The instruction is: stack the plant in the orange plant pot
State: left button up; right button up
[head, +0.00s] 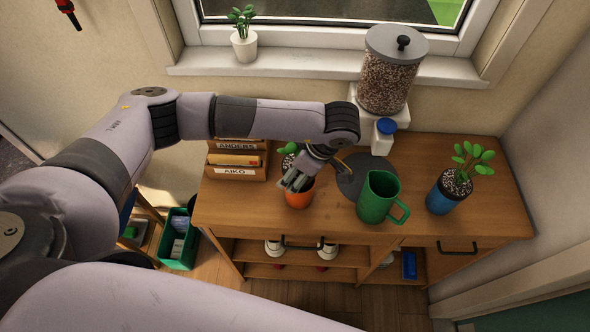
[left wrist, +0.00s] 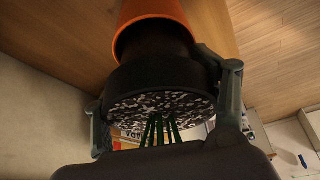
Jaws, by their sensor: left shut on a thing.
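My left gripper (head: 296,180) is over the orange plant pot (head: 299,197), which stands on the wooden cabinet top. In the left wrist view the gripper's fingers (left wrist: 155,80) are shut on either side of the plant's black pot (left wrist: 160,78), with speckled soil and green stems (left wrist: 160,130). The black pot's narrower lower part overlaps the mouth of the orange pot (left wrist: 150,12); I cannot tell how deep it sits. In the head view, the plant's leaves (head: 289,148) show behind the fingers, and most of its pot is hidden. My right gripper is not in view.
A green mug (head: 377,198) and dark round plate (head: 352,185) are right of the orange pot. A blue-potted plant (head: 443,198) stands farther right. Wooden file boxes (head: 236,172) are left. A large jar (head: 390,80) stands behind. Bare wood lies left of the orange pot.

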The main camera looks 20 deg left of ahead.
pick_arm(q)
jog(key=shift+s+f+b, duration=0.15)
jog(key=shift+f+b, duration=0.2)
jog(key=shift+f, duration=0.1)
jog(key=shift+s, duration=0.1)
jog(key=o, duration=1)
jog(key=shift+c, duration=0.2)
jog(key=o, duration=0.4)
jog(key=shift+w+f, duration=0.1)
jog(key=shift+w, duration=0.25)
jog(key=shift+s, duration=0.1)
jog(key=shift+r, duration=0.2)
